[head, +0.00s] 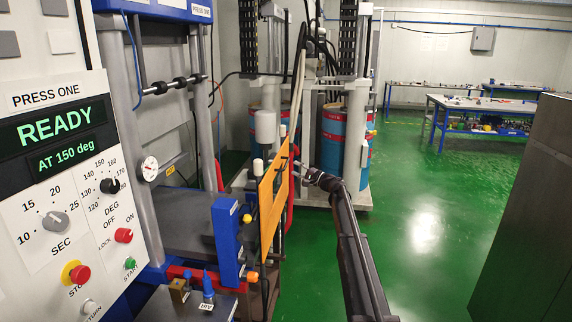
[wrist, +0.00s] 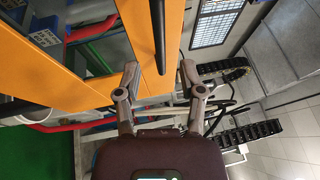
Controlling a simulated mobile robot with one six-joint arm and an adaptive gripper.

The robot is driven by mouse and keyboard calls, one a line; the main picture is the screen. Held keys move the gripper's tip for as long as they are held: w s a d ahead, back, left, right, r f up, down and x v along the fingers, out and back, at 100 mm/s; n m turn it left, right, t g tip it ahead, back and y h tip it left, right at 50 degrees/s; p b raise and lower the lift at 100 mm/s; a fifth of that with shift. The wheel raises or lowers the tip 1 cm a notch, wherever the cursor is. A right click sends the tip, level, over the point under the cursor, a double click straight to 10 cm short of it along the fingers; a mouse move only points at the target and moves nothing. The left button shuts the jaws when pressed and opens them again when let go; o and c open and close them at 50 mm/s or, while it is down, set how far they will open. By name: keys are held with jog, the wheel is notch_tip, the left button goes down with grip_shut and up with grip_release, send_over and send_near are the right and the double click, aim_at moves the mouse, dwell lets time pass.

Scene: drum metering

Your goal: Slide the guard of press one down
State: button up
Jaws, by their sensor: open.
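The orange guard (head: 270,200) of press one stands upright at the right of the press opening, seen nearly edge-on in the head view. In the wrist view the orange guard (wrist: 45,65) fills the upper left. A black bar (wrist: 158,35) runs down in front of the orange, and its lower end lies in line with the gap between my fingers. My gripper (head: 310,175) is beside the guard's right face in the head view. In the wrist view my gripper (wrist: 160,76) is open, its fingers apart with nothing clearly held. I cannot tell whether it touches the bar.
The press one control panel (head: 65,170) at the left reads READY, AT 150 deg. A blue block (head: 228,240) stands near the guard's lower part. Blue drums (head: 332,135) with red bands stand behind my gripper. The green floor (head: 430,210) to the right is clear.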

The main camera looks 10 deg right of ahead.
aim_at(286, 163)
jog(key=shift+p+x, duration=0.35)
jog(key=shift+x, duration=2.4)
grip_shut()
